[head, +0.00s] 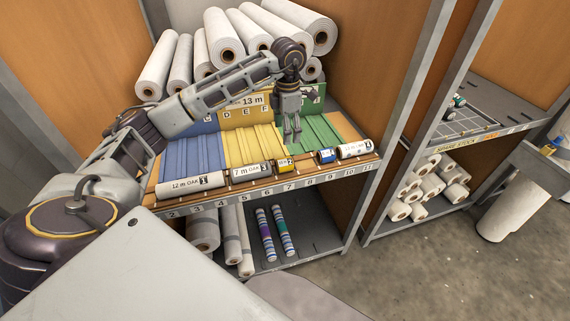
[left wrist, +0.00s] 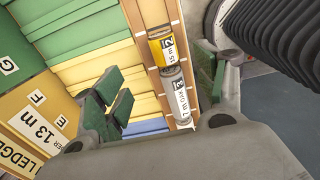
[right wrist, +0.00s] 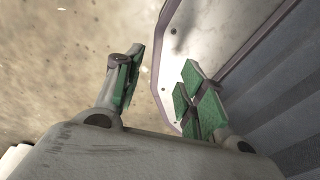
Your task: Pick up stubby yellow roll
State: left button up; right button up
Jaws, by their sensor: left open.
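The stubby yellow roll (head: 285,166) lies on the numbered front ledge of the shelf, between the white 7 m OAK roll (head: 250,170) and a short blue roll (head: 326,156). In the left wrist view the yellow roll (left wrist: 160,48) lies end to end with the 7 m OAK roll (left wrist: 178,98), between the spread fingers and toward the top. My left gripper (head: 292,137) points down over the shelf, behind the yellow roll in the head view. It is open and empty. My right gripper (right wrist: 162,75) is open and empty, away from the shelf, above the floor.
A white 12 m OAK roll (head: 190,186) and another white roll (head: 355,150) lie on the same ledge. Blue, yellow and green slatted panels (head: 252,146) slope behind it. Large white rolls (head: 222,45) are stacked at the back. More rolls (head: 205,228) lie on the lower shelf.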

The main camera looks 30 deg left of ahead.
pick_arm(q)
jog(key=shift+f, duration=0.15)
pick_arm(e)
jog(key=shift+d, duration=0.25)
pick_arm(q)
jog(key=p, duration=0.1)
send_over(287, 158)
notch_tip(287, 158, down, 7)
jog(key=shift+a+f, duration=0.1)
jog(key=shift+w+f, duration=0.1)
jog(key=shift+f, duration=0.45)
pick_arm(e)
jog(key=shift+a+r, duration=0.5)
jog(key=shift+r, duration=0.1)
jog(key=shift+d, duration=0.2)
pick_arm(q)
jog(key=shift+f, duration=0.1)
